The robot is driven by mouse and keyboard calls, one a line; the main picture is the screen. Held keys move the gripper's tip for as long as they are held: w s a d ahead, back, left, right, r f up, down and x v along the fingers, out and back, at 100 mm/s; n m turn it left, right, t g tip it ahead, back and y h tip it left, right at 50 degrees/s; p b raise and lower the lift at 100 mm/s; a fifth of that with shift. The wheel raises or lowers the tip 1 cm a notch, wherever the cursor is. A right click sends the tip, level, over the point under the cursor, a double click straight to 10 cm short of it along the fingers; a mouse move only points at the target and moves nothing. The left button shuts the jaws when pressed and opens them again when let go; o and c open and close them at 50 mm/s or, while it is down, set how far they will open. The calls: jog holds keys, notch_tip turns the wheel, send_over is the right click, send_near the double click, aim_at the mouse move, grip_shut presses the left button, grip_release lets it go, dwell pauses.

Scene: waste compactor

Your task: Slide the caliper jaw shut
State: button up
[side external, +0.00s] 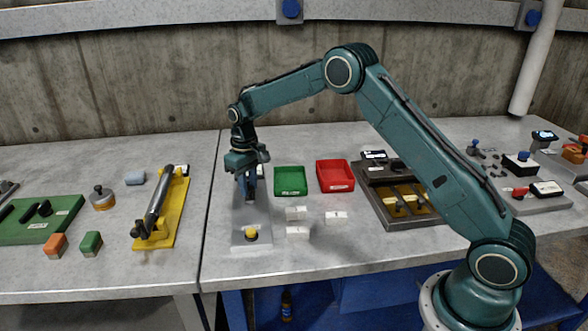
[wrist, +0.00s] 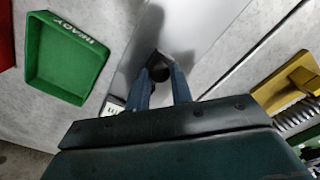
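A flat grey plate (side external: 250,222) with a yellow knob (side external: 251,234) at its near end lies under my gripper, and it may be the caliper. My gripper (side external: 250,192) points down over the far part of this plate. In the wrist view, the plate's pale surface (wrist: 200,25) lies beyond my gripper (wrist: 161,74). A dark round knob (wrist: 159,72) shows between the two blue fingertips, with a gap between the fingers. I cannot tell whether the fingers press on it. The jaw itself is not clearly distinguishable.
A green tray (side external: 290,181) and a red tray (side external: 335,176) stand to the right, with several white blocks (side external: 297,213) in front. A yellow fixture (side external: 165,215) with a dark cylinder stands to the left. A dark case (side external: 388,222) stands farther right.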

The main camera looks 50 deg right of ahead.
aim_at(249, 187)
jog(key=o, duration=0.3)
jog(key=shift+w+d, duration=0.2)
jog(key=shift+d, duration=0.05)
jog(key=shift+o, duration=0.4)
jog(key=shift+a, duration=0.1)
jog(key=shift+s, duration=0.1)
jog(key=shift+r, duration=0.15)
notch_tip(249, 187, up, 14)
jog(key=shift+f, duration=0.2)
dwell(0.6)
